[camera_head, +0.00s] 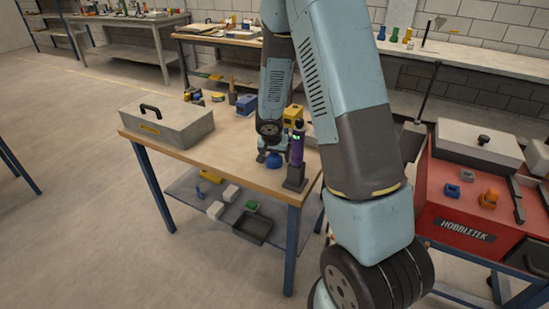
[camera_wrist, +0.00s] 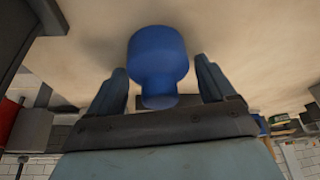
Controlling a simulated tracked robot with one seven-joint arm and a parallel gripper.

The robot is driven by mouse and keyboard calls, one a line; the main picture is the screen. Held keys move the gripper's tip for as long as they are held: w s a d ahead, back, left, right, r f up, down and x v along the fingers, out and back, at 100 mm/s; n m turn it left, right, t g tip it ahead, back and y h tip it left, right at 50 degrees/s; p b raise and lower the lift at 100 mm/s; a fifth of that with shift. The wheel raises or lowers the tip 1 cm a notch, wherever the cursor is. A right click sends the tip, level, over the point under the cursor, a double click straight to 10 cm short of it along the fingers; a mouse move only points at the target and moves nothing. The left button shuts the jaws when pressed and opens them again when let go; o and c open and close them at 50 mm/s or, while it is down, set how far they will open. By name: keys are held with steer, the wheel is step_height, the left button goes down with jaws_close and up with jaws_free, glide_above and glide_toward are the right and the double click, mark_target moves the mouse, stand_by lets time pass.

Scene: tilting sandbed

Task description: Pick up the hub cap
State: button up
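A blue rounded piece with a narrower neck, the likely hub cap (camera_head: 274,161), sits on the wooden workbench (camera_head: 240,160) near its front right part. In the wrist view the hub cap (camera_wrist: 158,58) lies between the two fingers, with a gap on each side. My gripper (camera_head: 268,154) points down at it in the head view. My gripper (camera_wrist: 160,66) is open around the piece in the wrist view, and the fingers do not appear to touch it.
A purple and black device on a dark stand (camera_head: 296,152) stands close to the right of my gripper. A grey toolbox (camera_head: 168,124) is at the bench's left. Yellow (camera_head: 294,114) and blue (camera_head: 246,105) items stand behind. A red tool cart (camera_head: 470,200) is at right.

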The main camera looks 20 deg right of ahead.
steer(key=c, duration=0.9)
steer(key=shift+r, duration=0.15)
